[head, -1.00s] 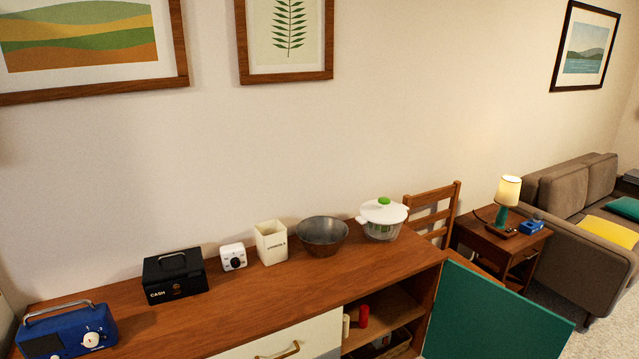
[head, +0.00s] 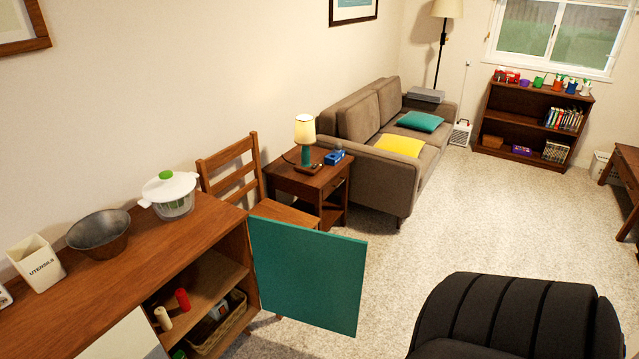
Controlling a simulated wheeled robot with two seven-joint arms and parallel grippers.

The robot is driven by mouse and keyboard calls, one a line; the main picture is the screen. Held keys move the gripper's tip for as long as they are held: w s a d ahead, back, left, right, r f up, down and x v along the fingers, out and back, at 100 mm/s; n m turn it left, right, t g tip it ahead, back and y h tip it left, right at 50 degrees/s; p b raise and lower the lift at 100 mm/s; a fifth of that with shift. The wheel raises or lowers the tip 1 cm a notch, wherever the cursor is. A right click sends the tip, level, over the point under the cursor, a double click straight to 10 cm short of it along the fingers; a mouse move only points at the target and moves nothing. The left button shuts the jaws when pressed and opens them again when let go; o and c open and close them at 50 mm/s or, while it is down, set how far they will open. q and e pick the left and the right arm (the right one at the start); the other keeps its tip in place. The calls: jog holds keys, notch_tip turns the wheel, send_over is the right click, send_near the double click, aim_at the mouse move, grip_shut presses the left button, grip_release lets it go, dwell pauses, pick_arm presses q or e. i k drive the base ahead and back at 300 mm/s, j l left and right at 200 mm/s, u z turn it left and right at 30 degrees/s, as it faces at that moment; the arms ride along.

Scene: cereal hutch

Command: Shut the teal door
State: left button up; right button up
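The teal door (head: 307,275) stands wide open at the right end of the wooden hutch (head: 165,255). Its flat teal face is toward me, and it juts out past the hutch's end. The open compartment (head: 215,280) beside it shows a shelf with a red and a cream shaker-like item, and a wicker basket below. No handle shows on the face that I see. Neither of my grippers is in view.
A wooden chair (head: 233,165) and a side table (head: 305,185) with a lit lamp stand behind the door. A black padded rounded thing (head: 520,315) fills the lower right. Carpet (head: 430,240) is clear between door and sofa (head: 375,150). A salad spinner (head: 170,195) and bowl (head: 100,233) sit on the hutch top.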

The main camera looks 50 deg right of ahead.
aim_at(306, 276)
jog(key=l+u, duration=0.1)
jog(key=l, duration=0.35)
jog(key=l+u, duration=0.15)
jog(key=l, duration=0.3)
jog(key=k+l+u, duration=0.1)
jog(key=l, duration=0.4)
jog(key=l+u, duration=0.1)
jog(key=l, duration=0.35)
jog(key=k+l+u, duration=0.1)
jog(key=l, duration=0.35)
jog(key=k+l+u, duration=0.15)
jog(key=l, duration=0.25)
jog(key=l+u, duration=0.1)
jog(key=l, duration=0.45)
jog(key=l+u, duration=0.15)
jog(key=l, duration=0.4)
jog(key=k+l+u, duration=0.1)
jog(key=l, duration=0.45)
jog(key=k+l+u, duration=0.15)
jog(key=l, duration=0.4)
jog(key=l+u, duration=0.1)
jog(key=l, duration=0.4)
jog(key=k, duration=0.05)
